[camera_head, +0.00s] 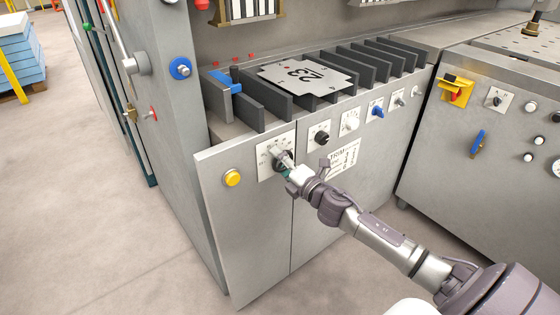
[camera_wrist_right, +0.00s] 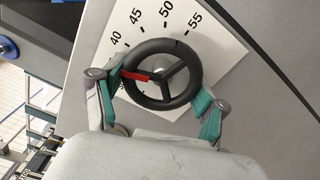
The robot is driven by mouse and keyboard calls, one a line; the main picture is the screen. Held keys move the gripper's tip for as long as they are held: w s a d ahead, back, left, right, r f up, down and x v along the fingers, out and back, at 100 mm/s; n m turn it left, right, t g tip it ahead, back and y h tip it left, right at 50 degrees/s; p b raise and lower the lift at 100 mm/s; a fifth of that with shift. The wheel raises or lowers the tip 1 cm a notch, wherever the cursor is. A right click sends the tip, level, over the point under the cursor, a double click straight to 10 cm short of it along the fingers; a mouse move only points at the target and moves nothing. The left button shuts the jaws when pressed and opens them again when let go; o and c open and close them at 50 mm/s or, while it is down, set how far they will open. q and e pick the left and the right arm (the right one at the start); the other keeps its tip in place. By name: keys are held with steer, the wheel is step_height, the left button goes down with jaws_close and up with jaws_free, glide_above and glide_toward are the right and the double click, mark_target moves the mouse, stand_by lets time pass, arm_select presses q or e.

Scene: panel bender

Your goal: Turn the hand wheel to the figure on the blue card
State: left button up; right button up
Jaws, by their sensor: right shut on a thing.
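The hand wheel (camera_wrist_right: 181,96) is a black ring with spokes, mounted on a white dial plate (camera_wrist_right: 222,54) marked 40, 45, 50 and 55. A red mark on one spoke points left, below the 40; the figures there are partly hidden. My right gripper (camera_wrist_right: 160,88) is shut on the wheel, its teal-padded fingers on opposite sides of the rim. In the head view the gripper (camera_head: 289,169) covers most of the wheel, and the dial plate (camera_head: 265,157) shows around it. I cannot make out a blue card. My left gripper is not in view.
A yellow button (camera_head: 232,178) sits left of the dial. A black knob (camera_head: 322,138) and a white TRIM plate (camera_head: 341,160) are to its right. Above, a metal sheet (camera_head: 300,76) lies across dark rack bars. Open floor (camera_head: 80,210) is at left.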

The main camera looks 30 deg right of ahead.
steer(key=shift+f+n, duration=0.15)
steer(key=shift+n, duration=1.05)
steer(key=o, duration=1.2)
steer(key=shift+c, duration=0.2)
steer(key=shift+s, duration=0.1)
steer(key=s+d, duration=0.1)
steer(key=s, duration=1.1)
steer(key=shift+w, duration=0.1)
